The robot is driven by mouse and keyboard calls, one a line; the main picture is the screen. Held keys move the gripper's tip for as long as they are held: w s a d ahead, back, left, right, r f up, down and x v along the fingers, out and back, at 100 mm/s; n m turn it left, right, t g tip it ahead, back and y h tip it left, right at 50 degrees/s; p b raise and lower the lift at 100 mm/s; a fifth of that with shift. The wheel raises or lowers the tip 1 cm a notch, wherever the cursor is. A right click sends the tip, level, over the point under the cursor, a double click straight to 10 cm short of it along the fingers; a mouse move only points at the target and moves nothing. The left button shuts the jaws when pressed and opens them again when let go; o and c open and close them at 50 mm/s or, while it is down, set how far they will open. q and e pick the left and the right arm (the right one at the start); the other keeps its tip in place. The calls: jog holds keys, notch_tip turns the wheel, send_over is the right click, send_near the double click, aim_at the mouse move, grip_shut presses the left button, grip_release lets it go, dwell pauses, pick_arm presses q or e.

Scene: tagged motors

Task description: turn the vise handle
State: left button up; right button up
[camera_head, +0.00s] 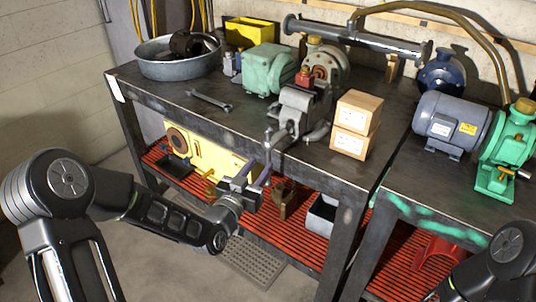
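A grey bench vise (298,104) is mounted at the front edge of the dark metal workbench. Its screw end and handle (269,138) stick out past the edge, toward me. My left gripper (261,170) reaches in from the left, just below and in front of the handle. Its two fingers point up toward the handle with a gap between them, so it looks open. I cannot tell whether a finger touches the handle. Part of my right arm shows at the lower right; its gripper is out of view.
Two stacked cardboard boxes (356,124) stand right of the vise. A wrench (209,100) and a green motor (265,70) are to its left. A red slatted lower shelf (290,229) holds a yellow machine (210,158) and a grey bin (321,214). A second bench (420,185) stands at right.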

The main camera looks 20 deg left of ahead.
aim_at(267, 156)
pick_arm(q)
jog(key=w, duration=0.3)
jog(key=w+d+p, duration=0.1)
jog(key=w, duration=0.2)
jog(key=shift+w+d, duration=0.1)
jog(key=shift+w, duration=0.05)
grip_shut()
dwell(1.3)
